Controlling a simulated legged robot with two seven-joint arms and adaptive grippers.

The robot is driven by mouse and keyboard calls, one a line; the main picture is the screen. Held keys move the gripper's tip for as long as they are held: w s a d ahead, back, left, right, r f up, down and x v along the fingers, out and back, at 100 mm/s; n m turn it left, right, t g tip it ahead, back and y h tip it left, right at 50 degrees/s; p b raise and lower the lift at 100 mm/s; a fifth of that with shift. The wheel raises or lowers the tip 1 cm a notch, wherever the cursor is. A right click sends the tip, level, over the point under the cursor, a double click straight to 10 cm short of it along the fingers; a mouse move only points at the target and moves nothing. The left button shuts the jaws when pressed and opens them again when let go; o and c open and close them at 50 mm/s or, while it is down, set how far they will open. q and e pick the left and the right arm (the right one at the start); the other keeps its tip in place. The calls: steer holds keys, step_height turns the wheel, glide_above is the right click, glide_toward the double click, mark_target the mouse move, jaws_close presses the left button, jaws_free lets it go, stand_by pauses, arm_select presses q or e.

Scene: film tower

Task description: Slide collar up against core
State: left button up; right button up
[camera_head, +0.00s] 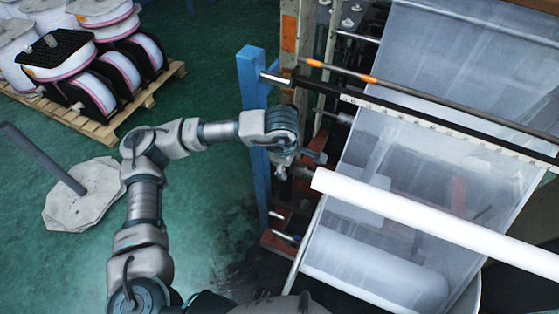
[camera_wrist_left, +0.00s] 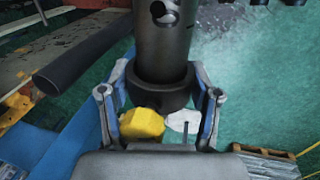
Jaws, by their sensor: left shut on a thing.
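My left gripper (camera_head: 296,163) is beside the left end of a long white roll (camera_head: 430,220), probably the core, in the head view. In the left wrist view, my left gripper (camera_wrist_left: 160,108) has one finger on each side of a dark ring, the collar (camera_wrist_left: 162,92), and is shut on it. The collar sits around the lower end of a thick dark grey cylinder (camera_wrist_left: 165,40) with holes in it. The white roll cannot be made out in the wrist view, so the gap between collar and core cannot be judged. My right gripper is not in view.
A blue post (camera_head: 252,100) stands just left of my gripper. The film machine (camera_head: 400,110) with its clear film fills the right side. A pallet (camera_head: 130,115) of white reels is at upper left. A yellow object (camera_wrist_left: 141,124) shows below the collar. Green floor is open at left.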

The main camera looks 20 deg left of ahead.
mark_target(309, 172)
arm_select(q)
steer(key=shift+d+r, duration=0.1)
steer(key=shift+d, duration=0.4)
steer(key=shift+s+d+f+b, duration=0.15)
steer(key=shift+f+b, duration=0.05)
steer(key=shift+b, duration=0.1)
steer(key=shift+s+d+f+b, duration=0.15)
steer(key=shift+d+b, duration=0.1)
steer(key=shift+d, duration=0.2)
steer(key=shift+s+d+b, duration=0.1)
steer(key=shift+d+b, duration=0.1)
steer(key=shift+d, duration=0.25)
steer(key=shift+s+d, duration=0.15)
steer(key=shift+d, duration=1.45)
steer(key=shift+c, duration=0.6)
steer(key=shift+s+d+b, duration=0.1)
steer(key=shift+b, duration=0.35)
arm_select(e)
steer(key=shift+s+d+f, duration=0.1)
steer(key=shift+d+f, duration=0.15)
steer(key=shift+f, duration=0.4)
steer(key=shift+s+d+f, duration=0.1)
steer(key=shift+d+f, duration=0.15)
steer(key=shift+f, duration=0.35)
